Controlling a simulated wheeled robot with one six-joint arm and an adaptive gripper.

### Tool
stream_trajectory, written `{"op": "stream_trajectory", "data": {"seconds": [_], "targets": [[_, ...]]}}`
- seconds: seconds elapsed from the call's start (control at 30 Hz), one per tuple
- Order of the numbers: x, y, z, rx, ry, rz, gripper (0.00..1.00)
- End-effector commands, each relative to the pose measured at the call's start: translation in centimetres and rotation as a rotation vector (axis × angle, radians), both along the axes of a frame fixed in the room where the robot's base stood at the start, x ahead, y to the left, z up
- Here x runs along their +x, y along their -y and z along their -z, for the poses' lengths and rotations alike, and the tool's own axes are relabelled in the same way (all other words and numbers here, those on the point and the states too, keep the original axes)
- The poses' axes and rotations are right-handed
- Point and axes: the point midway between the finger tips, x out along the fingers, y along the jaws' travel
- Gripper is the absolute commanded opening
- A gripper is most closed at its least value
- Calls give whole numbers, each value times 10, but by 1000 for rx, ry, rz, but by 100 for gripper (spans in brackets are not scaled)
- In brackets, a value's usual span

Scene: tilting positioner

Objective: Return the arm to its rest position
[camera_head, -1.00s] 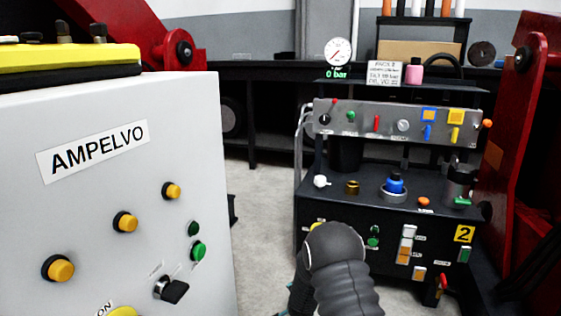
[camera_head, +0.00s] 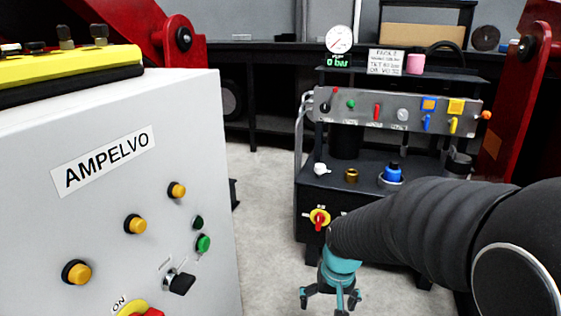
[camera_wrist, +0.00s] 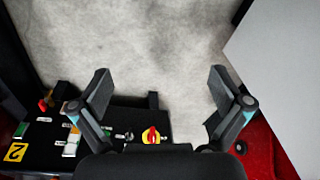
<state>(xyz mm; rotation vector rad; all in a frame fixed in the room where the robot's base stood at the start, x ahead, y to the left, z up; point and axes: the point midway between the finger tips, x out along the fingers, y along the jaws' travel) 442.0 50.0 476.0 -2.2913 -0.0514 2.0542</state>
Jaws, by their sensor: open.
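My gripper (camera_head: 331,297) hangs at the lower middle of the head view, fingers downward, in front of the lower part of the black equipment stand. In the wrist view its two fingers (camera_wrist: 160,92) are spread wide with nothing between them, and bare grey floor lies beyond. My dark ribbed arm reaches in from the right edge of the head view. It hides much of the stand's lower front.
The white AMPELVO cabinet (camera_head: 95,225) with yellow and green buttons stands at the left. The black stand (camera_head: 310,205) carries a valve panel (camera_head: 385,108), a gauge (camera_head: 339,40) and a red-yellow rotary switch (camera_head: 319,218). Grey floor (camera_head: 262,190) is clear between them.

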Motion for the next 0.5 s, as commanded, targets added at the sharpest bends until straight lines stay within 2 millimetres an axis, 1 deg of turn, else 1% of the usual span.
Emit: {"op": "stream_trajectory", "data": {"seconds": [0.03, 0.2, 0.4, 0.5], "targets": [[-14, 4, -18, -7, 4, -15, 100], [-58, 18, -59, -32, 12, -59, 100], [-100, 32, -102, -56, 69, -64, 100], [-115, 37, -123, -65, 128, -57, 100]]}}
